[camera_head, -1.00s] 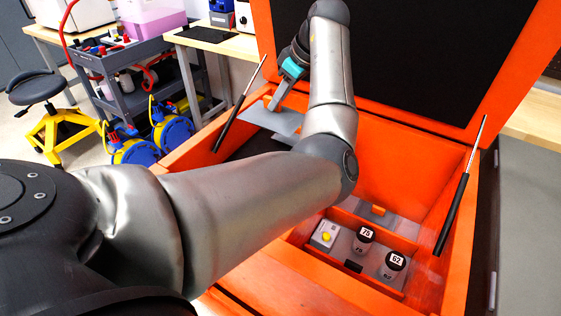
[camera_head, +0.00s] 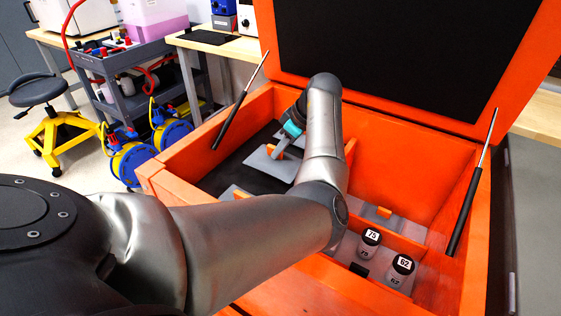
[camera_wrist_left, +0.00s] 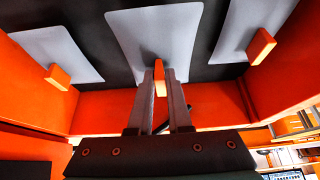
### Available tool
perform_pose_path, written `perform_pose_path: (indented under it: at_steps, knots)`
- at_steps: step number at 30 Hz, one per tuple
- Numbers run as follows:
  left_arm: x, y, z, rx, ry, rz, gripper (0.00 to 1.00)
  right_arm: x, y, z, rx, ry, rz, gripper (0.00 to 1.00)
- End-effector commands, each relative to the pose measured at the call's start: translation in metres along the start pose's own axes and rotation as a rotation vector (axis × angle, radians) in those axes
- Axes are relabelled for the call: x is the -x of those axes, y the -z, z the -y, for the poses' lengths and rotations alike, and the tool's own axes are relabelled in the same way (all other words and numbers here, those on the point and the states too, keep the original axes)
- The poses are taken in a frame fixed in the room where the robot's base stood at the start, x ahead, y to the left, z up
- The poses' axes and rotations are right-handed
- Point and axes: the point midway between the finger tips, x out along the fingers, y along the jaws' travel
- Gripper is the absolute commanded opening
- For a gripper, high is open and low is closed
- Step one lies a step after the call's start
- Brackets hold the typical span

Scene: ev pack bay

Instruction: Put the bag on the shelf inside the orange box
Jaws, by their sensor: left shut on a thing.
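The orange box (camera_head: 195,172) stands open with its lid raised. My left gripper (camera_head: 283,143) reaches down inside it and is shut on the orange tab of a flat grey bag (camera_head: 262,165). The bag lies low over the box's dark floor; whether it touches the floor I cannot tell. In the left wrist view, the fingers (camera_wrist_left: 159,90) grip the tab below the middle grey bag (camera_wrist_left: 150,35). Similar grey pieces with orange tabs show on its left (camera_wrist_left: 45,48) and right (camera_wrist_left: 240,25). My right gripper is not in view.
Black containers labelled 75 (camera_head: 369,244) and 62 (camera_head: 400,270) stand in a front compartment of the box. Lid struts (camera_head: 240,103) and (camera_head: 470,190) rise at both sides. A grey cart (camera_head: 135,75) and blue reels (camera_head: 133,160) stand left of the box.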

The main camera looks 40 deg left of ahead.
Motion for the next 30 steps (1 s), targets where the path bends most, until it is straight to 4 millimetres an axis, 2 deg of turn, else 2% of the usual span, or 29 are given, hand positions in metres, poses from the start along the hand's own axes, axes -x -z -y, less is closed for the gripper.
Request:
perform_pose_path:
  at_steps: [12, 26, 27, 30]
  knots:
    - [-0.03, -0.015, 0.0, 0.001, -0.002, -0.003, 0.0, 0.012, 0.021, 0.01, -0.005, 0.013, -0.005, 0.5]
    - [-0.034, -0.017, 0.0, 0.001, -0.002, -0.003, 0.0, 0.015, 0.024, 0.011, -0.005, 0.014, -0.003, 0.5]
    - [-0.034, -0.018, 0.0, 0.0, 0.0, 0.0, 0.2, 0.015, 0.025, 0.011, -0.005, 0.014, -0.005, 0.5]
    - [-0.034, -0.018, 0.0, 0.0, 0.0, 0.0, 0.31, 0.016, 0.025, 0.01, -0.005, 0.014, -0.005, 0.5]
